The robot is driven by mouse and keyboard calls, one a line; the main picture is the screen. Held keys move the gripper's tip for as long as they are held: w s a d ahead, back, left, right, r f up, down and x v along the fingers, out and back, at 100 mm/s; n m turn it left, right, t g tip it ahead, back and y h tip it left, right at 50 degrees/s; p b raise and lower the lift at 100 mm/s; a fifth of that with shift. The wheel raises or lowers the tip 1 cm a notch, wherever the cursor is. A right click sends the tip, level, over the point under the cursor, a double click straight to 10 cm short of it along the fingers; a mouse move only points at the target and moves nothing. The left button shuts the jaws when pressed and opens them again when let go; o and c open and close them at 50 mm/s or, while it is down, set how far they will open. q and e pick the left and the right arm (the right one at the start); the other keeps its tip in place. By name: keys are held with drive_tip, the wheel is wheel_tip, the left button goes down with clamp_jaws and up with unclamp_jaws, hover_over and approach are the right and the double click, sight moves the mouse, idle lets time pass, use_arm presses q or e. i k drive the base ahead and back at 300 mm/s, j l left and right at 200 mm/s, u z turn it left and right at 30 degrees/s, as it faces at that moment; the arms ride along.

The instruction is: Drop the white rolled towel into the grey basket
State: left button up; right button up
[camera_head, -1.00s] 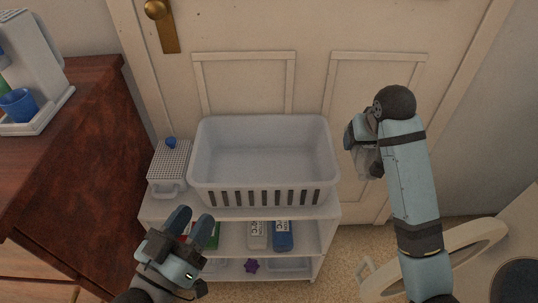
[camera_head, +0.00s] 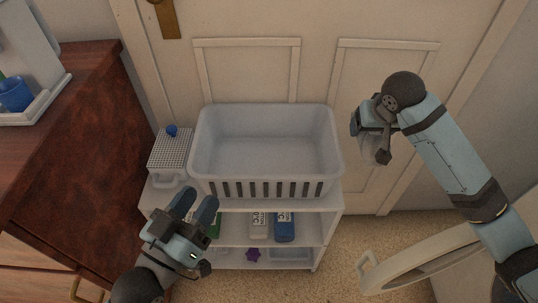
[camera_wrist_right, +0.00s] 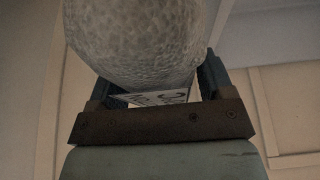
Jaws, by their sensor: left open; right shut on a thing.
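The grey basket (camera_head: 265,190) stands upright on top of the white shelf unit and looks empty inside. My right gripper (camera_head: 365,130) is to the right of the basket, apart from its rim. It is shut on the white rolled towel (camera_wrist_right: 140,45), whose rough, rounded side fills the top of the right wrist view. In the head view only a pale part of the towel (camera_head: 371,152) shows below the gripper; the rest is hidden. My left gripper (camera_head: 193,207) is open and empty, in front of the shelf unit and below the basket's left front corner.
A white lattice box (camera_head: 168,152) with a blue knob stands just left of the basket. Bottles, including a blue one (camera_head: 285,228), stand on the shelf below. A brown dresser (camera_head: 75,140) is at left. A round pale rim (camera_head: 425,268) is at lower right. A door is behind.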

sight(273, 166)
drive_tip(key=k+j+u, duration=0.15)
drive_tip(key=k+j, duration=0.2)
drive_tip(key=k+j+u, duration=0.2)
drive_tip(key=k+j, duration=0.15)
drive_tip(key=j, duration=0.2)
drive_tip(key=i+j+u, duration=0.1)
drive_tip(key=i+j, duration=0.15)
drive_tip(key=j, duration=0.1)
